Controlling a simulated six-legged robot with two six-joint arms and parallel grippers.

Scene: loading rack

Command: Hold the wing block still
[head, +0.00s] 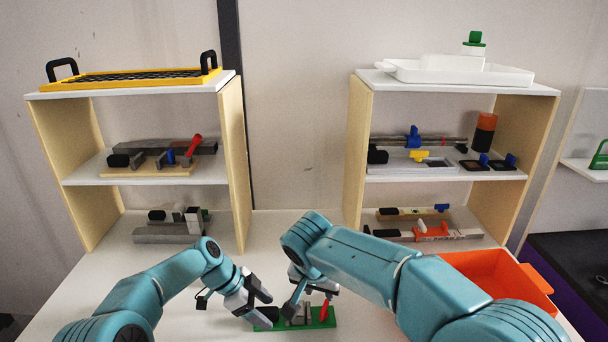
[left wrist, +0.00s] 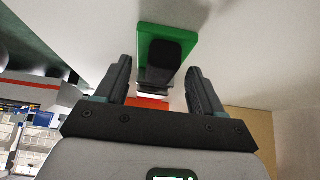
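A green board (head: 318,323) lies on the white table at the front and carries a black block (head: 268,314) at its left end, grey pieces (head: 299,316) and an upright red piece (head: 324,309). I cannot tell for sure which part is the wing block. My left gripper (head: 262,308) is open at the board's left end. In the left wrist view the black block (left wrist: 166,55) and the green board (left wrist: 147,32) show ahead, between and beyond the open fingers (left wrist: 160,82). My right gripper (head: 309,298) is over the board, fingers spread, partly hidden by its arm.
An orange bin (head: 510,275) stands at the right, behind my right forearm. Two shelf racks stand at the back, with a yellow tray (head: 130,80) on the left one and a white tray (head: 460,73) on the right one. The table between the racks is clear.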

